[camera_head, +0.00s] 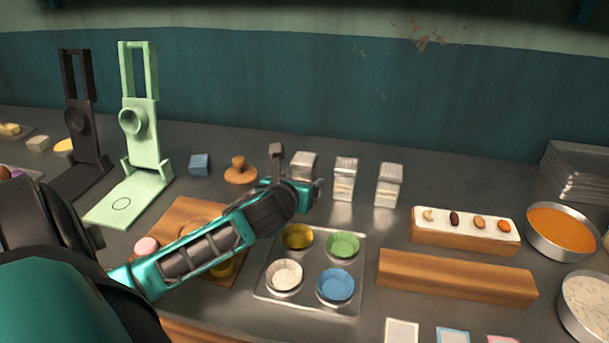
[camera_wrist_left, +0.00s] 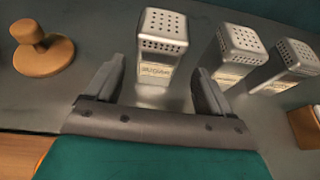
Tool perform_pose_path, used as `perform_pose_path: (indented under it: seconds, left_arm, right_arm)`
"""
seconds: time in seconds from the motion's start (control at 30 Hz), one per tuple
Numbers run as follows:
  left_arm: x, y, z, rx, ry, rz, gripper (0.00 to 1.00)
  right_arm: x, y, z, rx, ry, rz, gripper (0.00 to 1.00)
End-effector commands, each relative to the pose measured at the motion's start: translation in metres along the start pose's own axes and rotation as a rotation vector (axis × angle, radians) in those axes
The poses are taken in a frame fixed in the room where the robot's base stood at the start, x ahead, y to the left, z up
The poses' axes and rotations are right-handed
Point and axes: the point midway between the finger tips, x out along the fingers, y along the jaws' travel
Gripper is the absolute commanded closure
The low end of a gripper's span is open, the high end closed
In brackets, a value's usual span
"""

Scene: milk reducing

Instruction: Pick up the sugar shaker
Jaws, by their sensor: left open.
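Three metal shakers with perforated tops and small labels stand upright in a row at the back of the counter. They are the left shaker (camera_head: 303,164), the middle shaker (camera_head: 345,180) and the right shaker (camera_head: 388,186). I cannot read for sure which label says sugar. My left gripper (camera_head: 300,184) is open and empty in front of the left shaker, hiding its lower part. In the left wrist view, the left shaker (camera_wrist_left: 162,50) stands upright ahead of and between the spread fingers (camera_wrist_left: 158,75), apart from them. The middle shaker (camera_wrist_left: 238,58) and right shaker (camera_wrist_left: 290,66) are farther right.
A wooden knobbed press (camera_head: 240,172) and a blue block (camera_head: 199,164) lie left of the shakers. A tray of coloured bowls (camera_head: 263,287) and a wooden board (camera_head: 178,215) lie below my arm. A topped wooden block (camera_head: 465,238) stands right.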

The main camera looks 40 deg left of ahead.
Motion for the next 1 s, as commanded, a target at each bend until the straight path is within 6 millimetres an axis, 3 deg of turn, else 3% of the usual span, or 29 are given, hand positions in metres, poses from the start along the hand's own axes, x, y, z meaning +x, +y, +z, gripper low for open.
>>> perform_pose_path:
  seconds: [0.27, 0.57, 0.87, 1.0]
  left_arm:
    - [0.021, 0.001, 0.003, -0.002, -0.001, 0.0, 0.17]
    - [0.059, 0.003, 0.009, -0.001, 0.0, -0.001, 0.17]
    - [0.063, 0.003, 0.009, 0.001, 0.0, -0.002, 0.17]
    - [0.063, 0.003, 0.009, 0.001, 0.0, -0.002, 0.3]
  right_arm:
    - [0.002, 0.0, 0.003, 0.0, -0.001, 0.001, 0.57]
    - [0.006, 0.0, 0.009, 0.0, -0.001, 0.001, 0.57]
    - [0.006, 0.0, 0.008, 0.0, -0.001, 0.001, 0.57]
    - [0.006, 0.0, 0.008, 0.0, 0.0, 0.001, 0.57]
